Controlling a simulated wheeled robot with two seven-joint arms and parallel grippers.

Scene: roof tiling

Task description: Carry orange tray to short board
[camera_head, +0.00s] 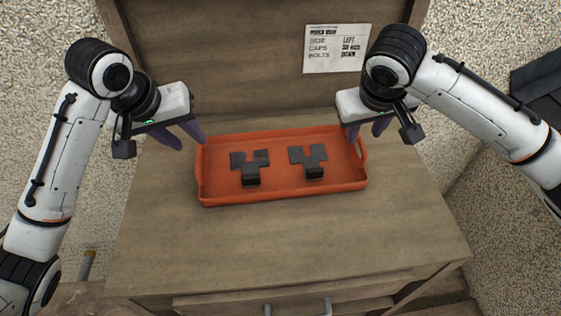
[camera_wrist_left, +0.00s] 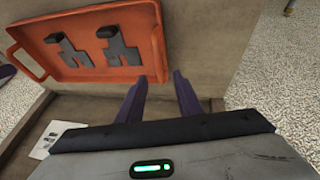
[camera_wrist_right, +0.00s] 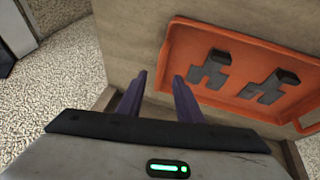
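The orange tray (camera_head: 283,194) lies flat on a wooden cabinet top (camera_head: 285,245), with a raised handle at each end. Two dark T-shaped brackets (camera_head: 251,160) (camera_head: 309,155) lie in it, apart from each other. My left gripper (camera_head: 186,137) is at the tray's left end, with its purple fingers apart and empty; they also show in the left wrist view (camera_wrist_left: 160,82). My right gripper (camera_head: 366,130) is above the tray's right end near the handle, fingers apart and empty (camera_wrist_right: 160,82). I cannot tell whether either gripper touches the tray. I cannot identify the short board.
A printed notice (camera_head: 336,48) is on the upright wooden panel (camera_head: 240,45) behind the tray. Drawers with metal handles (camera_head: 328,306) are at the cabinet's front. The cabinet top is clear in front of the tray. Pebbly ground surrounds the cabinet. A dark object (camera_head: 535,90) stands at far right.

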